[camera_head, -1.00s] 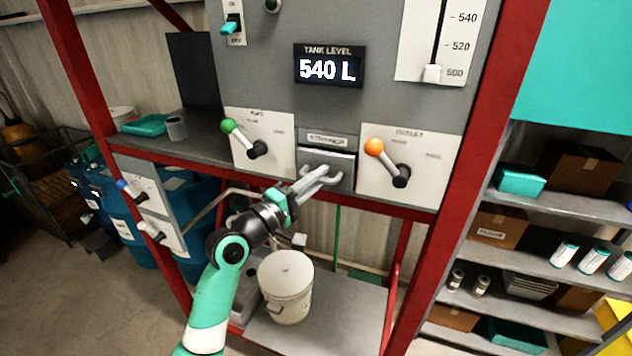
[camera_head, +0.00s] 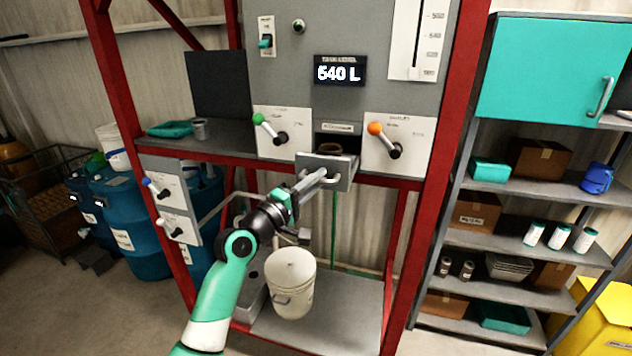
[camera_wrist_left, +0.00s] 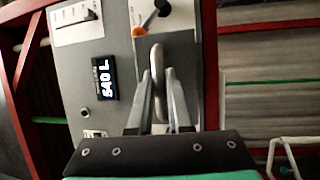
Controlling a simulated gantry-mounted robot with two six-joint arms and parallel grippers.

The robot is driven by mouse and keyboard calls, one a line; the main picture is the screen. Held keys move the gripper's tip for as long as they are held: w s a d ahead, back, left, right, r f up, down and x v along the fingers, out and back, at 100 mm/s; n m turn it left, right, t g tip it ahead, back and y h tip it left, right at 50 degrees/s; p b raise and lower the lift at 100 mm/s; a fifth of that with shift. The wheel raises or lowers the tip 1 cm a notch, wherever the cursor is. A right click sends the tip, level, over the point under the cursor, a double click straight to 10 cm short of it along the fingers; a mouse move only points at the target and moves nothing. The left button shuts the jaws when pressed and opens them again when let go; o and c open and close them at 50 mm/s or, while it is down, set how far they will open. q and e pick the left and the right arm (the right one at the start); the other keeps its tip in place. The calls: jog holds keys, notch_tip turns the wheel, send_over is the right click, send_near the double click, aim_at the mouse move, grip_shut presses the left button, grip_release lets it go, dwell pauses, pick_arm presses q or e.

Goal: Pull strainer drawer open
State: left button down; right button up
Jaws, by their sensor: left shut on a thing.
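The strainer drawer (camera_head: 327,170) is a grey box-front with a handle, in the panel between the two levers. It stands out from the panel, and its open top shows something brownish inside. My left gripper (camera_head: 318,178) is shut on the drawer's handle. In the left wrist view the two fingers (camera_wrist_left: 158,110) sit on either side of the light grey curved handle (camera_wrist_left: 157,75). The drawer's inside is hidden in the left wrist view. My right gripper is not in view.
A green-knobbed lever (camera_head: 268,127) is left of the drawer and an orange-knobbed lever (camera_head: 384,138) right of it. The display (camera_head: 340,70) reads 540 L. A white lidded bucket (camera_head: 291,282) stands below. Shelves (camera_head: 525,250) with boxes are at right.

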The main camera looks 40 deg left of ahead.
pick_arm(q)
jog(key=c, duration=0.8)
grip_release()
jog(key=shift+c, duration=0.2)
jog(key=shift+s, duration=0.1)
jog(key=s+f+b, duration=0.1)
jog(key=s+f, duration=0.1)
jog(key=s, duration=0.9)
jog(key=shift+b, duration=0.3)
jog(key=shift+s, duration=0.1)
